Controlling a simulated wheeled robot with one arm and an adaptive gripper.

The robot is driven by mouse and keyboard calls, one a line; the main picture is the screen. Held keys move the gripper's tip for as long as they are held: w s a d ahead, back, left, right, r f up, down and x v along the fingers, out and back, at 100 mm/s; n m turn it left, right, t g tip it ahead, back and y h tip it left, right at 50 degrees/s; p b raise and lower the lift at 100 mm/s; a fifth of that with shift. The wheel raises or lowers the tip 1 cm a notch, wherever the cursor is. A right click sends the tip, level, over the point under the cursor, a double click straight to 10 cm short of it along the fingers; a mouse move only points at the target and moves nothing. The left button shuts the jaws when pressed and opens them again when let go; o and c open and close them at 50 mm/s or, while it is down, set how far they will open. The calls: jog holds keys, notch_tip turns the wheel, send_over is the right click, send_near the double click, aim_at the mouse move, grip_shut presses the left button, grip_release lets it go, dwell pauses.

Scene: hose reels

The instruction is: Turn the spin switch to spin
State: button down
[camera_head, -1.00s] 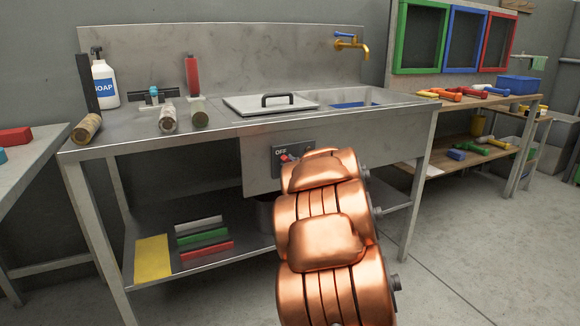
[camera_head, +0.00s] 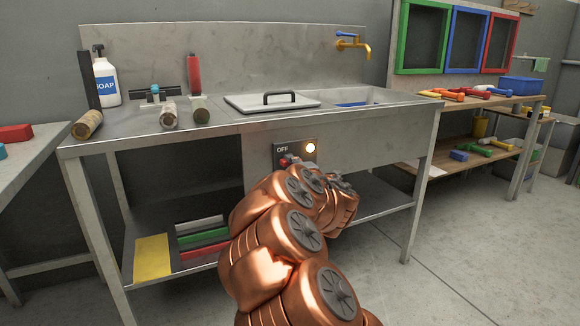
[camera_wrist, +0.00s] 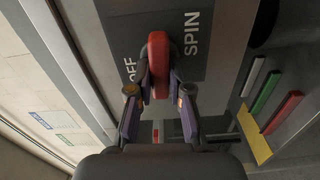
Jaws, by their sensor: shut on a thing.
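The spin switch has a red handle (camera_wrist: 158,62) on a dark plate (camera_wrist: 122,30). In the wrist view the handle runs up and down the picture, between the words OFF on its left and SPIN on its right. My gripper (camera_wrist: 160,88) is shut on the handle, one finger on each side. In the head view the plate (camera_head: 281,150) is on the sink unit's front, with OFF at its upper left. A bit of the red handle (camera_head: 285,162) shows there; my arm hides most of my gripper.
The steel sink unit (camera_head: 215,143) has a lower shelf with a yellow sheet (camera_head: 152,257) and coloured bars (camera_head: 203,237). A wooden bench (camera_head: 490,103) is at the right. The floor at the front right is clear.

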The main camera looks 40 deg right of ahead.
jog(key=shift+w+a+n, duration=0.15)
jog(key=shift+n, duration=0.35)
jog(key=c, duration=1.1)
grip_release()
jog(key=shift+s, duration=0.2)
jog(key=v, duration=1.1)
jog(key=shift+s, duration=0.35)
